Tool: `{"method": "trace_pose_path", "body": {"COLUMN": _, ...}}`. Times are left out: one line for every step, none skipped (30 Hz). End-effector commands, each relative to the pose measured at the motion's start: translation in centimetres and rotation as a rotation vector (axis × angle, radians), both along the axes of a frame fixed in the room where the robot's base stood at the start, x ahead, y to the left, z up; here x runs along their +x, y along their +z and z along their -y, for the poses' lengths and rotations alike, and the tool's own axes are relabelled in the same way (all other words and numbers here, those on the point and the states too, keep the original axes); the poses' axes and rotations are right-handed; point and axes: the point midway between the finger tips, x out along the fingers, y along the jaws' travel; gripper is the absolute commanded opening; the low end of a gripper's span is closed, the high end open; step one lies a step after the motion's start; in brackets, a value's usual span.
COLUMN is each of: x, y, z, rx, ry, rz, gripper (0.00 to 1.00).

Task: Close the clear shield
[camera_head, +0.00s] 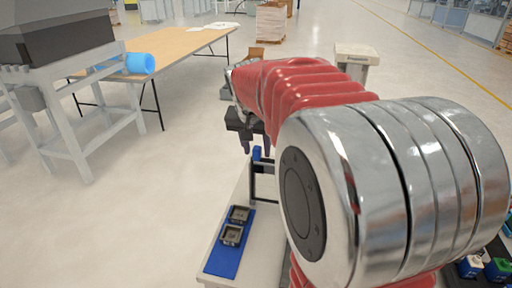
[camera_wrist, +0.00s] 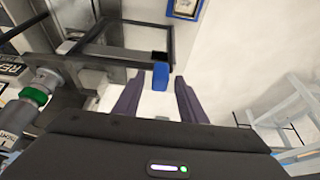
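The clear shield shows as a dark frame around a see-through pane (camera_wrist: 118,42) in the wrist view, with a blue handle (camera_wrist: 160,76) at its near right corner. In the head view the blue handle (camera_head: 257,153) sits at the top of the dark frame (camera_head: 252,182), partly hidden by my arm. My gripper (camera_wrist: 158,80) is open, its two dark fingers apart. The handle lies between the fingertip lines in the wrist view; I cannot tell whether they touch it. In the head view my gripper (camera_head: 256,148) is just above the handle.
A blue tray (camera_head: 216,266) with two grey square parts lies on the white bench (camera_head: 205,278). Dark machinery with a green-ringed fitting (camera_wrist: 34,97) is at the wrist view's left. A wooden table (camera_head: 175,47) stands farther off.

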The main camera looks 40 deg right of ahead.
Motion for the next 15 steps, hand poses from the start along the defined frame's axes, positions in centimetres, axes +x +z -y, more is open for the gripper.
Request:
{"method": "trace_pose_path", "body": {"x": 0.01, "y": -0.11, "z": 0.04, "rx": 0.000, "ry": 0.000, "rz": 0.000, "gripper": 0.38}}
{"method": "trace_pose_path", "body": {"x": 0.02, "y": -0.14, "z": 0.06, "rx": 0.000, "ry": 0.000, "rz": 0.000, "gripper": 0.38}}
{"method": "trace_pose_path", "body": {"x": 0.03, "y": -0.15, "z": 0.05, "rx": 0.000, "ry": 0.000, "rz": 0.000, "gripper": 0.38}}
{"method": "trace_pose_path", "body": {"x": 0.03, "y": -0.15, "z": 0.05, "rx": 0.000, "ry": 0.000, "rz": 0.000, "gripper": 0.38}}
{"method": "trace_pose_path", "body": {"x": 0.02, "y": -0.14, "z": 0.06, "rx": 0.000, "ry": 0.000, "rz": 0.000, "gripper": 0.38}}
{"method": "trace_pose_path", "body": {"x": 0.02, "y": -0.14, "z": 0.06, "rx": 0.000, "ry": 0.000, "rz": 0.000, "gripper": 0.38}}
{"method": "trace_pose_path", "body": {"x": 0.02, "y": -0.14, "z": 0.06, "rx": 0.000, "ry": 0.000, "rz": 0.000, "gripper": 0.38}}
{"method": "trace_pose_path", "body": {"x": 0.02, "y": -0.14, "z": 0.06, "rx": 0.000, "ry": 0.000, "rz": 0.000, "gripper": 0.38}}
{"method": "trace_pose_path", "body": {"x": 0.02, "y": -0.13, "z": 0.05, "rx": 0.000, "ry": 0.000, "rz": 0.000, "gripper": 0.35}}
{"method": "trace_pose_path", "body": {"x": 0.02, "y": -0.13, "z": 0.05, "rx": 0.000, "ry": 0.000, "rz": 0.000, "gripper": 0.33}}
{"method": "trace_pose_path", "body": {"x": 0.02, "y": -0.13, "z": 0.05, "rx": 0.000, "ry": 0.000, "rz": 0.000, "gripper": 0.31}}
{"method": "trace_pose_path", "body": {"x": 0.02, "y": -0.13, "z": 0.05, "rx": 0.000, "ry": 0.000, "rz": 0.000, "gripper": 0.28}}
{"method": "trace_pose_path", "body": {"x": 0.02, "y": -0.13, "z": 0.05, "rx": 0.000, "ry": 0.000, "rz": 0.000, "gripper": 0.26}}
{"method": "trace_pose_path", "body": {"x": 0.02, "y": -0.12, "z": 0.05, "rx": 0.000, "ry": 0.000, "rz": 0.000, "gripper": 0.24}}
{"method": "trace_pose_path", "body": {"x": 0.01, "y": -0.12, "z": 0.06, "rx": 0.000, "ry": 0.000, "rz": 0.000, "gripper": 0.21}}
